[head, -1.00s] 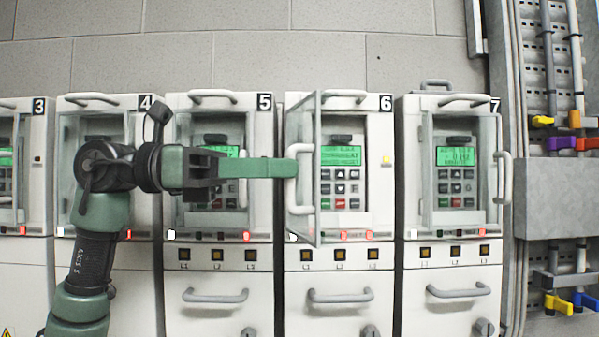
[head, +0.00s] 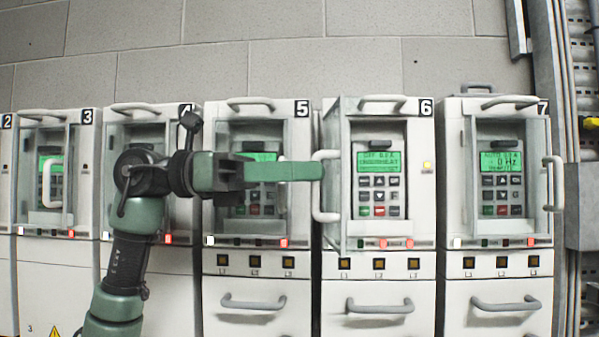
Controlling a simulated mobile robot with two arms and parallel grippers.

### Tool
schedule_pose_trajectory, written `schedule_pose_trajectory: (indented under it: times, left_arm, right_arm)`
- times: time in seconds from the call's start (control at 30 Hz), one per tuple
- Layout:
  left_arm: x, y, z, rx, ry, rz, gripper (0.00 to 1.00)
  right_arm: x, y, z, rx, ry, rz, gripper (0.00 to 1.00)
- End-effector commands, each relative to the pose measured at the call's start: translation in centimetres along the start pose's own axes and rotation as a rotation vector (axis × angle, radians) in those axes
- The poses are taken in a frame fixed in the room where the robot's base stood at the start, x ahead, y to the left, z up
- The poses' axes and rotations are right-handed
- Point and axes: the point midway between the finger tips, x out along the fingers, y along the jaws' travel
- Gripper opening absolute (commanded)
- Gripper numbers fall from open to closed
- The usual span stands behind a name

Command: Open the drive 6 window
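The drive 6 window (head: 344,200) stands swung out from its cabinet, hinged on the left and seen almost edge-on. Its white handle (head: 327,212) is on the left face of the pane. The display and keypad (head: 379,181) of drive 6 show uncovered to the right of the pane. My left gripper (head: 318,170) reaches in from the left across drive 5, and its green fingertips overlap the handle. I see the fingers from the side, so whether they are closed around the bar is hidden. My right gripper is not in view.
Drive 5 (head: 252,258) is partly covered by my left arm. Drive 7 (head: 495,260) stands to the right, its window handle (head: 555,184) sticking out. Drive 3's window (head: 52,183) is at the far left. A grey metal frame with coloured valves is at the right edge.

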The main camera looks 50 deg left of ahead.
Motion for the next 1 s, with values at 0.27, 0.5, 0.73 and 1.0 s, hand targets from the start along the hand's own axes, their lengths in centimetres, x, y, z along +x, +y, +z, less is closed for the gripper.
schedule_pose_trajectory:
  times: [0.27, 0.5, 0.73, 1.0]
  left_arm:
    - [0.2, 0.2, -0.4, -0.003, 0.011, 0.004, 0.19]
    - [0.2, 0.2, -0.5, -0.003, 0.013, 0.003, 0.19]
    - [0.2, 0.2, -0.5, -0.003, 0.014, 0.002, 0.19]
    - [-1.3, 0.1, -0.6, -0.003, 0.012, 0.004, 0.19]
  right_arm:
    - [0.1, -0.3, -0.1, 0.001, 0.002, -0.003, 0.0]
    - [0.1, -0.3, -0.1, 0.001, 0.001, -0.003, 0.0]
    - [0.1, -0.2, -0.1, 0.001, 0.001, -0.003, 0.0]
    - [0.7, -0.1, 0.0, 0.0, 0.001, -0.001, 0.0]
